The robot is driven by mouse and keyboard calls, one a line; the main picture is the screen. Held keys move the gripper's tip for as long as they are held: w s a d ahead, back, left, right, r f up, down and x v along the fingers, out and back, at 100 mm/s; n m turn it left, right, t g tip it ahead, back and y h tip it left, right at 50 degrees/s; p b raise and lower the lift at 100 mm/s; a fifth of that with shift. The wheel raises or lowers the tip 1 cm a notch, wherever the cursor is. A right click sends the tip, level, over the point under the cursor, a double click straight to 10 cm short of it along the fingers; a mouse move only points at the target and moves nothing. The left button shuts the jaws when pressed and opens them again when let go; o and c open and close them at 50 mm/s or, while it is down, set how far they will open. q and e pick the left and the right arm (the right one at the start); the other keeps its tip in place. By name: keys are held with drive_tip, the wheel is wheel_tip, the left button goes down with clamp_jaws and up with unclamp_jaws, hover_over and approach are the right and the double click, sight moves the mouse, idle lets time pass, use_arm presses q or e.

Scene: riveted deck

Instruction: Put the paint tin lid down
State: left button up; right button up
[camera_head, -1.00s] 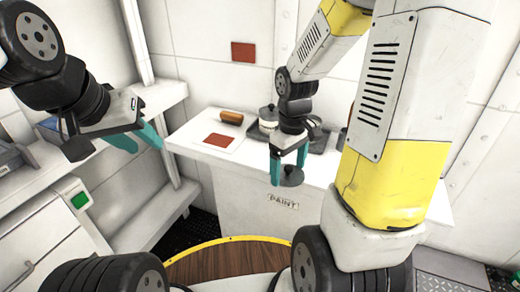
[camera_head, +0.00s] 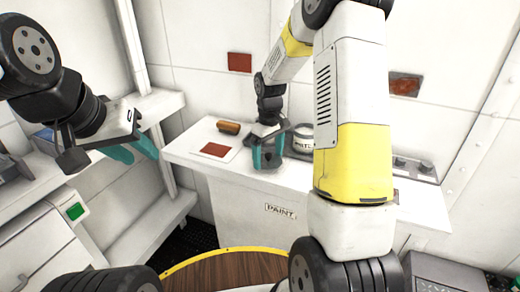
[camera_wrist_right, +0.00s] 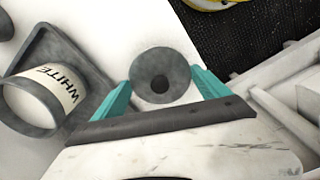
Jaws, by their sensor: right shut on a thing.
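I cannot tell whether the lid touches the counter. A paint tin labelled WHITE (camera_wrist_right: 46,92) stands in a dark tray (camera_wrist_right: 95,80); in the head view the tin (camera_head: 303,143) is right of my gripper, partly behind my arm. My left gripper (camera_head: 142,154) is open and empty at the left.
The white counter (camera_head: 245,163) carries an orange-brown roller (camera_head: 229,127) and a card with a red patch (camera_head: 215,150). A PAINT label (camera_head: 280,211) is on its front. A grey box (camera_head: 415,168) is at the right end. A shelf (camera_head: 145,115) stands at the left.

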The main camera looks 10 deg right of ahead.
sight(269, 155)
drive_tip(key=shift+f, duration=0.75)
drive_tip(key=shift+f, duration=0.1)
drive_tip(key=o, duration=1.2)
drive_tip(key=shift+c, duration=0.2)
drive_tip(key=s+r+m+t, duration=0.1)
drive_tip(key=s+r, duration=0.1)
drive_tip(key=r, duration=0.7)
drive_tip(key=s+r, duration=0.3)
drive_tip(key=r, duration=0.6)
drive_tip(key=s+a+r+m+t+y, duration=0.1)
drive_tip(key=s+r+m+t, duration=0.1)
drive_tip(key=s, duration=0.7)
drive_tip(key=s+a+r+m+t+y, duration=0.1)
drive_tip(key=s+r+m+t, duration=0.2)
drive_tip(key=s, duration=0.7)
drive_tip(key=shift+s+r, duration=0.15)
drive_tip(key=shift+r, duration=0.25)
